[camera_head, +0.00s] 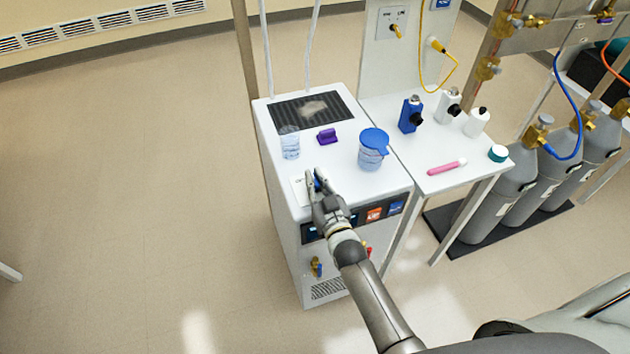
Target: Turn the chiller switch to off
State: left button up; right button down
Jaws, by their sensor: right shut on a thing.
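The chiller (344,108) is a white box with a dark vent grille on top, left of the white side table. My right gripper (316,176) reaches the front part of its top from the lower right. It is shut on the chiller switch (318,186), of which only a little blue shows between the fingers. A pale label plate (299,190) lies around the switch, with a bit of dark lettering at its left; the gripper hides the rest. I cannot tell which way the switch points. My left gripper is out of view.
On the chiller top stand a clear beaker (290,143), a purple object (327,136) and a blue-lidded jug (372,150). The side table (412,167) holds bottles and a pink tube (446,167). Grey gas cylinders (497,204) stand at right.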

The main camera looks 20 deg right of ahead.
jog(key=shift+y, duration=0.3)
jog(key=shift+d+n+y, duration=0.1)
jog(key=shift+n+y, duration=0.9)
jog(key=shift+y, duration=0.1)
jog(key=shift+f+n+g+y, duration=0.1)
jog(key=shift+n+g+y, duration=0.4)
jog(key=shift+y, duration=0.4)
jog(key=shift+n+g+y+b, duration=0.9)
jog(key=shift+n+y+b, duration=0.45)
jog(key=shift+y, duration=0.85)
jog(key=shift+n, duration=0.25)
jog(key=c, duration=1.5)
grip_release()
